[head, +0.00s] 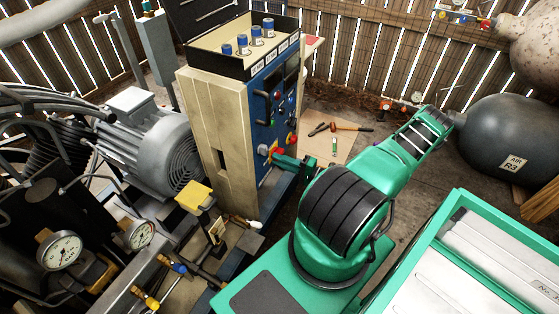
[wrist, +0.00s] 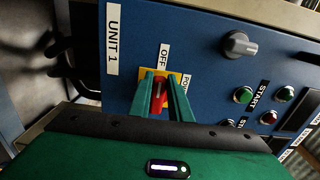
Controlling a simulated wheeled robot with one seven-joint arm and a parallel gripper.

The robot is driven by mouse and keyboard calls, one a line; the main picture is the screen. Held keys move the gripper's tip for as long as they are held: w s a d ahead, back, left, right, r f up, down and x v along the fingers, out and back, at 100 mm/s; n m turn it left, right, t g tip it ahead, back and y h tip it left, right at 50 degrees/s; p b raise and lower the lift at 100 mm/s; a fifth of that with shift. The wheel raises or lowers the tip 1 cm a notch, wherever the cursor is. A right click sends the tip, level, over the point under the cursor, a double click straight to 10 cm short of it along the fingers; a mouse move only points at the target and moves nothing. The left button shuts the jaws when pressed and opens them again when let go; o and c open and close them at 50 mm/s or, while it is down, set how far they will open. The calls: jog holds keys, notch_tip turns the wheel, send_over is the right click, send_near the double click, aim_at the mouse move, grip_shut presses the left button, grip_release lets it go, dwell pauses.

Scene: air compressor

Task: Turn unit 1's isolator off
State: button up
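Unit 1's isolator is a red rotary handle (wrist: 159,93) on a yellow plate, on the blue panel (wrist: 205,75) in the wrist view. An OFF label (wrist: 164,55) is above it, and a partly hidden label starting "PO" is at its right. My gripper (wrist: 161,80) reaches the isolator with its two green fingers on either side of the red handle. The fingers look spread; contact with the handle cannot be made out. In the head view my gripper (head: 274,157) is at the panel's lower front, partly hiding the isolator.
The UNIT 1 label (wrist: 113,40) is at the left. A grey selector knob (wrist: 238,44) and green and red START-area buttons (wrist: 243,95) are at the right. The beige cabinet (head: 210,130) stands beside a grey motor (head: 165,145). Tools lie on a board (head: 338,150) behind my arm.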

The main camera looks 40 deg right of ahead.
jog(key=shift+o, duration=0.9)
jog(key=shift+f, duration=0.1)
jog(key=shift+f, duration=0.1)
jog(key=v, duration=1)
jog(key=shift+s+d+r, duration=0.2)
jog(key=shift+s+r, duration=0.05)
jog(key=shift+s, duration=0.05)
